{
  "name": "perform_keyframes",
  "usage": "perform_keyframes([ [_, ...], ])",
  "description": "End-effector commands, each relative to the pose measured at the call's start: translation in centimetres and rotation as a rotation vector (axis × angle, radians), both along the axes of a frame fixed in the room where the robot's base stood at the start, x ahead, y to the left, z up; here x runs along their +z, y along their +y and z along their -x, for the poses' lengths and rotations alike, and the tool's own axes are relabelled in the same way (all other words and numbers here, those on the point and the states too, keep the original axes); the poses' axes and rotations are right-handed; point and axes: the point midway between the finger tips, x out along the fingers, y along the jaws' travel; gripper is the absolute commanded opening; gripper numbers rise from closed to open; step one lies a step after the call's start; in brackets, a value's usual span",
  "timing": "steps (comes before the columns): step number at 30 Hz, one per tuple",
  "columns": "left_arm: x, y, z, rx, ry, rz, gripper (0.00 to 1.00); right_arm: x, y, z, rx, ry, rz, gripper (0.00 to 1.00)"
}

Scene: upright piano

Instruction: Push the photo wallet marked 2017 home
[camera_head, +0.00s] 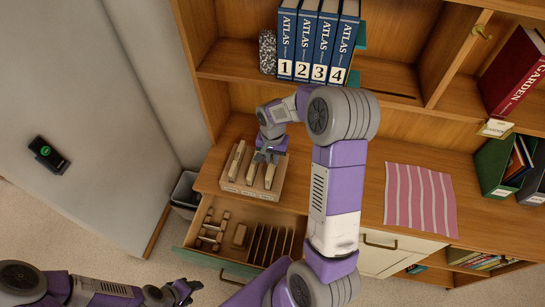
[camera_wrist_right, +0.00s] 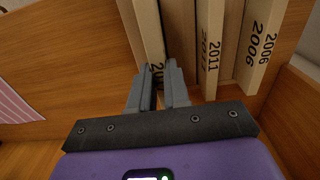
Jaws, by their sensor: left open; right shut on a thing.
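That wallet appears to be the rightmost one in the head view (camera_head: 270,177). My left gripper (camera_head: 185,291) is open and empty at the lower left.
An open drawer (camera_head: 215,257) with small items sits below the holder. Blue atlases (camera_head: 310,45) stand on the shelf above. A pink striped cloth (camera_head: 420,200) lies to the right. A grey bin (camera_head: 185,190) stands at the left.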

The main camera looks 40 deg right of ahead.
Motion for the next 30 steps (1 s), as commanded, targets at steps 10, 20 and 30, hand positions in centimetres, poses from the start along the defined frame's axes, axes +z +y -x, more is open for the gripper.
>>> perform_keyframes([
  [10,-0.1,0.0,0.0,0.0,0.0,0.0,0.51,-0.1,0.0,0.0,-0.001,0.0,0.0,0.0],
  [20,-0.5,0.0,0.0,0.0,0.0,0.0,0.51,-0.6,0.0,0.0,0.0,0.0,0.0,0.0],
  [30,-0.9,0.0,0.0,0.0,0.0,0.0,0.51,-1.1,0.0,0.0,0.0,0.0,0.0,0.0],
])
